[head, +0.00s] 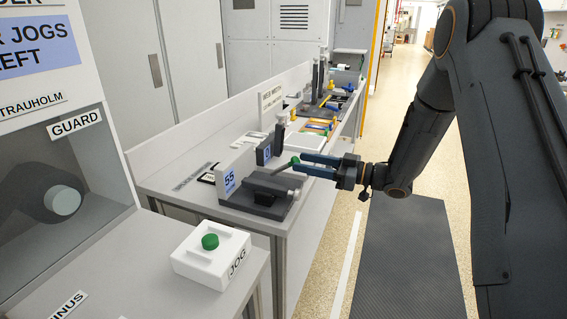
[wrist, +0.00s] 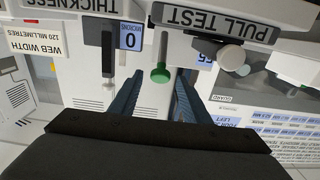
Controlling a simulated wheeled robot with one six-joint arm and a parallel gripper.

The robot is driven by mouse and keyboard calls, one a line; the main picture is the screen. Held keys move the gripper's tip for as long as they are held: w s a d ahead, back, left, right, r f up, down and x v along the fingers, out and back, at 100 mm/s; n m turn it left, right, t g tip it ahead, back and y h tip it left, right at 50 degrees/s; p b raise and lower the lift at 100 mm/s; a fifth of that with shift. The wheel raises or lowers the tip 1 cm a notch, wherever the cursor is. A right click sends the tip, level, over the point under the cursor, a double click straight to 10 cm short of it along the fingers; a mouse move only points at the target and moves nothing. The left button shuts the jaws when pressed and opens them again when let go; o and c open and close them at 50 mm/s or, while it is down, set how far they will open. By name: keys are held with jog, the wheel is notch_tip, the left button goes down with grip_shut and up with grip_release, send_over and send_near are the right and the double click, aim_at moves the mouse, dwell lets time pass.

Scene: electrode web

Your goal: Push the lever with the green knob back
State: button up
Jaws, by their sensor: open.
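The lever with the green knob (head: 294,160) stands on a dark grey fixture (head: 258,194) at the bench edge, its thin rod slanting up to the right. In the wrist view the green knob (wrist: 160,74) is in the upper middle, between the two blue fingers. My gripper (head: 306,164) is open, its fingertips close to the knob from the right. The gripper also shows in the wrist view (wrist: 158,88). I cannot tell whether a finger touches the knob or lever.
A blue sign with 55 (head: 229,182) and a small gauge block (head: 264,153) stand beside the lever. A white JOG box (head: 211,257) with a separate green button is in front. The PULL TEST plate (wrist: 213,20) shows in the wrist view.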

aim_at(283, 168)
jog(key=p+x, duration=0.1)
jog(key=x, duration=0.6)
jog(key=shift+w+a+p, duration=0.1)
jog(key=shift+a+p, duration=0.15)
jog(key=shift+p, duration=0.05)
grip_shut()
